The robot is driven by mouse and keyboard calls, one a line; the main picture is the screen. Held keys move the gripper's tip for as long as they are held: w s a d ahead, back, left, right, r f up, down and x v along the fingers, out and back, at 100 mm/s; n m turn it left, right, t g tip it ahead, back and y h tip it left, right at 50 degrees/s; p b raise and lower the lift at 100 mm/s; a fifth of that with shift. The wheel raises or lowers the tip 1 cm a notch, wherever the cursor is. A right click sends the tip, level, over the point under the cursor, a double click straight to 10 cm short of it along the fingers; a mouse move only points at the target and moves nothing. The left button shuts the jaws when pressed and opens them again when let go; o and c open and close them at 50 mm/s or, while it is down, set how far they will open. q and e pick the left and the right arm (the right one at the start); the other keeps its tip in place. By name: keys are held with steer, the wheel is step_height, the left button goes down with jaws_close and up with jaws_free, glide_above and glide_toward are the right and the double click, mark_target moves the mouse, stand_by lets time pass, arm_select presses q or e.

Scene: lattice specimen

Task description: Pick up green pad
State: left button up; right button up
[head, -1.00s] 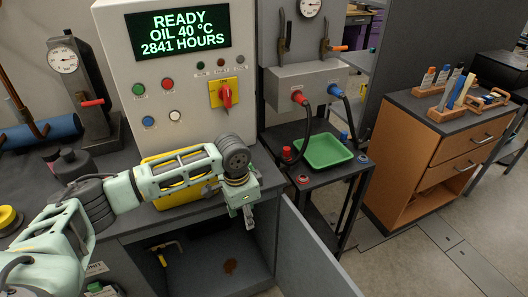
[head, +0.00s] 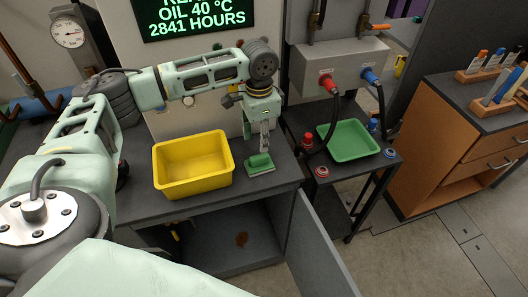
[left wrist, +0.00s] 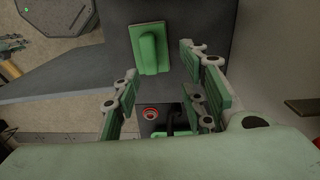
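The green pad (head: 260,163) is a small flat block with a raised grip on top. It lies on the grey bench top near the front right edge, just right of the yellow bin. It also shows in the left wrist view (left wrist: 151,47), beyond the fingertips. My left gripper (head: 265,146) points down just above and behind the pad in the head view. In the left wrist view its two fingers (left wrist: 158,68) stand apart with nothing between them. Whether a finger touches the pad cannot be told. My right gripper is not in view.
A yellow bin (head: 193,190) stands left of the pad. The control cabinet (head: 185,120) rises behind my arm. A green tray (head: 349,141) with a cart under it and hoses beside it is to the right. The cabinet door (head: 315,250) hangs open below the bench.

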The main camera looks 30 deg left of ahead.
mark_target(259, 156)
arm_select(q)
steer(key=shift+s+f, duration=0.2)
steer(key=shift+f, duration=0.35)
steer(key=shift+s+d+f, duration=0.15)
steer(key=shift+s+f, duration=0.1)
steer(key=f+p, duration=0.1)
steer(key=f, duration=0.1)
steer(key=s+f+p, duration=0.1)
steer(key=f, duration=0.1)
steer(key=shift+d+f, duration=0.2)
steer(key=shift+f, duration=0.1)
steer(key=shift+w+f, duration=0.15)
steer(key=shift+f, duration=0.3)
steer(key=shift+r, duration=0.1)
jaws_close()
